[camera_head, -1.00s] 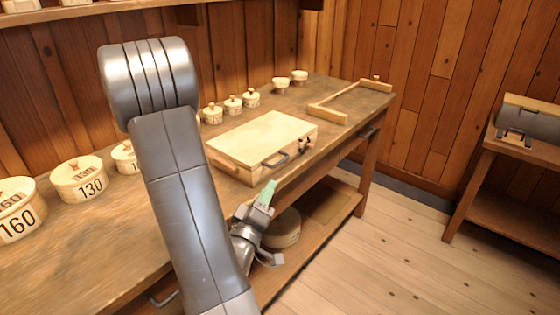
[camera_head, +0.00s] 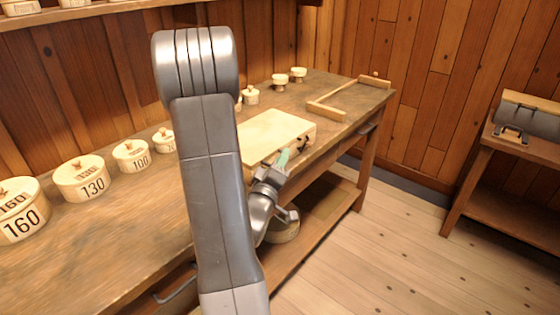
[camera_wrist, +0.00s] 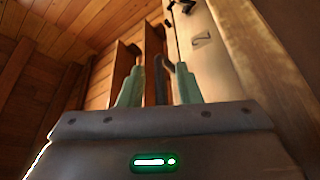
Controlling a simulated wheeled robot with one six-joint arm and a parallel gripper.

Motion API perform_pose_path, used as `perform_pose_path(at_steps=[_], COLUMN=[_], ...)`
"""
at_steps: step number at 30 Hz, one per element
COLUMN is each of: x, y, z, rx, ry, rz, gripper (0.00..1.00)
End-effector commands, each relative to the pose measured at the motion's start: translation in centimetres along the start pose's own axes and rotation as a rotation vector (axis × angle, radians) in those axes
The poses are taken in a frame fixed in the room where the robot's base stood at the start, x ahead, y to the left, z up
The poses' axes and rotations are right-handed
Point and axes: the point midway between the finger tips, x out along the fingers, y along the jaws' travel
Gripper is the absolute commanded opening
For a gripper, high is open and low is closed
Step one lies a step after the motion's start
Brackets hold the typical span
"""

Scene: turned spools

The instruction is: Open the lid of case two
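The pale wooden case (camera_head: 265,132) lies flat with its lid down on the workbench. A dark latch (camera_head: 303,143) shows on its front. My gripper (camera_head: 283,158) is at the case's front side, and its green fingers cover the handle area there. In the wrist view my gripper (camera_wrist: 158,88) has its two green fingers apart. A dark curved bar (camera_wrist: 159,70), seemingly the case's handle, appears between them; I cannot tell whether it touches either finger. The case's pale front (camera_wrist: 208,65) with a dark mark like a 2 rises behind the right finger.
Numbered round boxes (camera_head: 82,178) stand along the bench's left part. Small spools (camera_head: 298,74) and a wooden frame (camera_head: 345,97) lie beyond the case. My arm hides the case's left part. A side table (camera_head: 520,155) with a grey rounded object stands right; floor between is clear.

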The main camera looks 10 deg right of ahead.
Motion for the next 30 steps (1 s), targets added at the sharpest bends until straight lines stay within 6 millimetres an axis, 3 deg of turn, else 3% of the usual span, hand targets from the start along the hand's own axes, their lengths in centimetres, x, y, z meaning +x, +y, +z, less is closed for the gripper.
perform_pose_path(at_steps=[2, 7, 20, 30], x=[0.0, 0.0, 0.1, 1.4], y=[0.0, 0.0, 0.7, 4.2], z=[0.0, 0.0, -0.5, -3.1], rx=[0.000, 0.000, -0.022, -0.167], ry=[0.000, 0.000, 0.000, -0.002], rz=[0.000, 0.000, -0.008, -0.072], gripper=[0.31, 0.00, 0.00, 0.00])
